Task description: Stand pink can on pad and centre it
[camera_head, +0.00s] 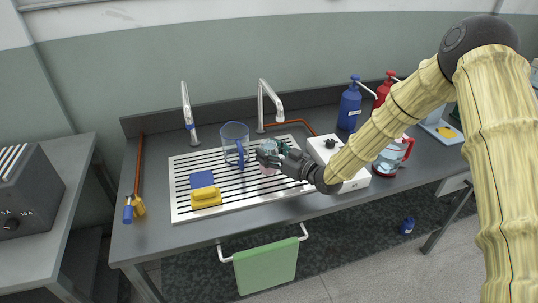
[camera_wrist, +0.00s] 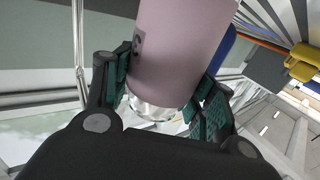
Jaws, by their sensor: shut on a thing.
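The pink can (camera_wrist: 180,45) fills the upper middle of the wrist view, held between the teal-padded fingers of my gripper (camera_wrist: 168,95). Its near end shows bare silver metal, and a dark mark shows on its left side. In the head view my gripper (camera_head: 271,152) is over the right part of the ribbed drainboard, and only a little pink of the can (camera_head: 267,171) shows below the fingers. A flat blue square (camera_head: 201,179), which looks like the pad, lies on the drainboard to the left, apart from the can.
A yellow sponge-like block (camera_head: 206,198) lies just in front of the blue square. A clear jug with a blue handle (camera_head: 235,142) stands behind, left of my gripper. A white box with a black knob (camera_head: 330,150) and a glass kettle (camera_head: 393,156) stand right. Two taps rise behind the drainboard (camera_head: 181,213).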

